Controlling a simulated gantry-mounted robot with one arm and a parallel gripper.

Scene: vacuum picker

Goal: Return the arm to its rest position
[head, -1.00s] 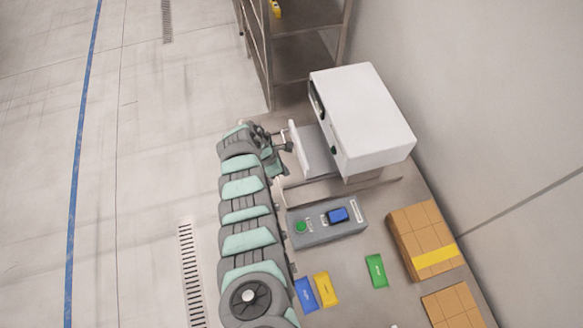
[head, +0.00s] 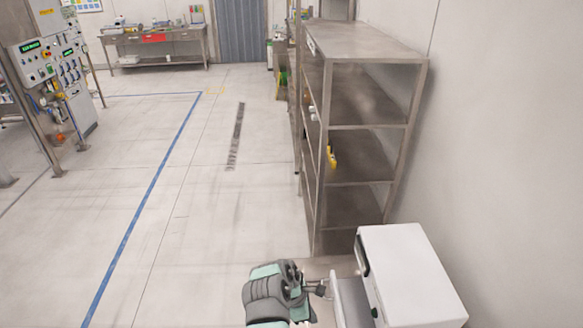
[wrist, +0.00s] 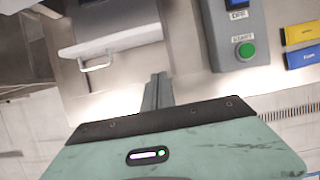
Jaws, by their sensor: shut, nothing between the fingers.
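My gripper (wrist: 158,92) shows in the wrist view with its two grey fingers together and nothing between them. In the head view my gripper (head: 320,288) is at the bottom, at the end of my grey and mint arm, left of the white machine (head: 412,272). In the wrist view the machine's lowered door (wrist: 115,30) with its metal handle (wrist: 97,64) lies above and left of the fingertips. I see a gap between fingers and handle there. Most of my arm is below the head view's edge.
A grey control box (wrist: 232,25) with a green START button (wrist: 246,50) is right of the fingers, beside yellow (wrist: 300,33) and blue (wrist: 303,57) cards. A metal shelf rack (head: 365,130) stands behind the machine by the wall. Open floor (head: 200,230) lies left.

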